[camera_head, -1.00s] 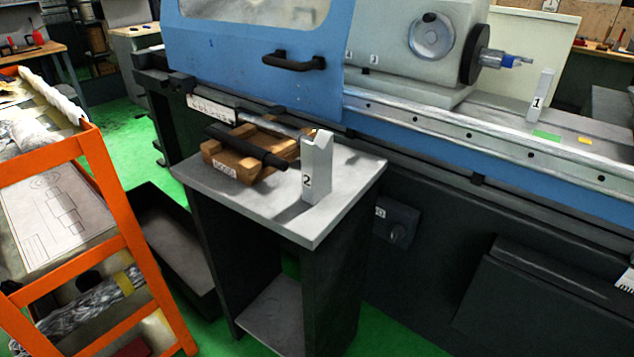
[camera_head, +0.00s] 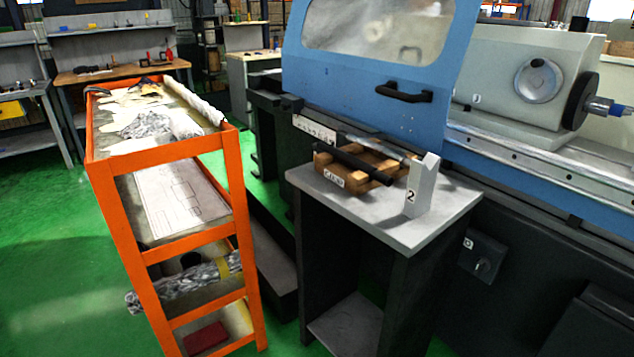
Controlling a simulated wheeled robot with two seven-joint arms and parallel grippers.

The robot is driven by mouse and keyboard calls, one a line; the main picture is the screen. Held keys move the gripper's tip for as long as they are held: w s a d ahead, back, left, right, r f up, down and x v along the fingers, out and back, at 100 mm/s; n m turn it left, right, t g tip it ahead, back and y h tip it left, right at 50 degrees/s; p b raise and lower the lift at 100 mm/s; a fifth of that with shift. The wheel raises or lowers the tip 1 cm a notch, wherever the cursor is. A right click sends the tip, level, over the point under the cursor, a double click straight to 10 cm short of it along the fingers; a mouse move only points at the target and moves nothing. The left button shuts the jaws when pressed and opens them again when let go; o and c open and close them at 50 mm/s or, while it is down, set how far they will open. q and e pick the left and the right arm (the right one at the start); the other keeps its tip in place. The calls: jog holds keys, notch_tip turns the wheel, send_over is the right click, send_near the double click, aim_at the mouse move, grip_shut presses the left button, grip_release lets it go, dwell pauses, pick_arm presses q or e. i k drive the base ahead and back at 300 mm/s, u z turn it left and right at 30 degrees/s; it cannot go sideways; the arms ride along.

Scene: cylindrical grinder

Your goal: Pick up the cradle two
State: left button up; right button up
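Cradle two (camera_head: 423,187) is a light grey upright block with a V-notched top and a "2" on its front. It stands on the right part of the grey top of a small dark stand (camera_head: 440,232), just right of a wooden rack holding dark bars. Nothing touches it from above. Neither of my grippers shows in the head view.
The wooden rack (camera_head: 326,163) with a dark bar (camera_head: 368,163) sits close to the cradle's left. The blue and grey grinder (camera_head: 375,90) rises behind the stand. An orange shelf cart (camera_head: 233,160) stands to the left. Green floor (camera_head: 60,230) is open at far left.

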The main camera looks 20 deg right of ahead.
aim_at(421, 180)
jog(key=u, duration=0.8)
jog(key=i, duration=1.45)
jog(key=z, duration=0.45)
